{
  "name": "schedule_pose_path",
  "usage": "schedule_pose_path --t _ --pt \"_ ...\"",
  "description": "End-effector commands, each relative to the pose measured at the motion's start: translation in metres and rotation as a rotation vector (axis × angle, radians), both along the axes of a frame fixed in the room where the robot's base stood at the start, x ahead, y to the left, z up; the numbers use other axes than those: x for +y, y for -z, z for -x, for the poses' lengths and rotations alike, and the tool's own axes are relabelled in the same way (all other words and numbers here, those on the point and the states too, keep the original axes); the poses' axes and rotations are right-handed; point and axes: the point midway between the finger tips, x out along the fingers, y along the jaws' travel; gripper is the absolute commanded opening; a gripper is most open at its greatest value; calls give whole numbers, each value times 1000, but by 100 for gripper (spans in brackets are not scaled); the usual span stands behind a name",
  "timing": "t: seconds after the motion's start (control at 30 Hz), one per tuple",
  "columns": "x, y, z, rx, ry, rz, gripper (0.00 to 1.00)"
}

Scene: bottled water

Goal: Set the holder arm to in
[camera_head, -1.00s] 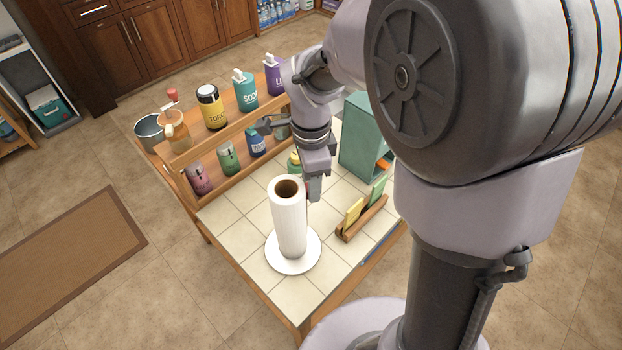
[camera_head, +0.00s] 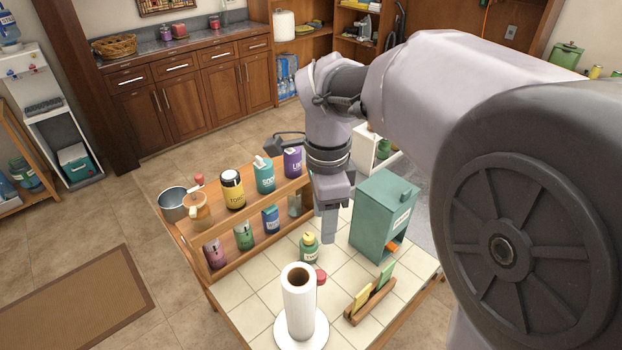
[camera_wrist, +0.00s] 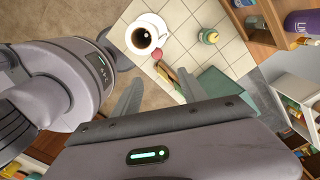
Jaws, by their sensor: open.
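A white paper towel roll (camera_head: 299,302) stands upright on a white round holder base (camera_head: 318,338) near the table's front; from above, the roll also shows in the wrist view (camera_wrist: 133,38). A small red part (camera_head: 320,277) shows beside the roll's top right, and in the wrist view (camera_wrist: 157,54) next to the base. It may be the holder arm's end; its link to the holder cannot be made out. My gripper (camera_head: 328,236) hangs above the table, behind the roll and apart from it. In the wrist view, my gripper's fingers (camera_wrist: 157,88) are spread with nothing between them.
A green bottle (camera_head: 309,248) stands behind the roll. A wooden rack (camera_head: 352,314) with yellow and green pieces is to the right. A teal box (camera_head: 383,215) stands at the back right. A two-tier shelf (camera_head: 232,219) with several bottles lines the left. Tiles around the roll are clear.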

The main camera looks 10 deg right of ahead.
Motion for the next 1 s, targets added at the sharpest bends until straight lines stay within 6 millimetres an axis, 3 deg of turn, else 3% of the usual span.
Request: schedule_pose_path --t 0.37,0.5,0.67,0.87,1.0 --pt "-1 -6 0 4 -5 -4 50" --pt "-30 -5 -5 83 -126 -155 50" --pt "-60 6 -11 61 -277 -360 50" --pt "-54 40 -10 46 -316 -396 50" --pt "-40 78 -5 47 -316 -395 50"
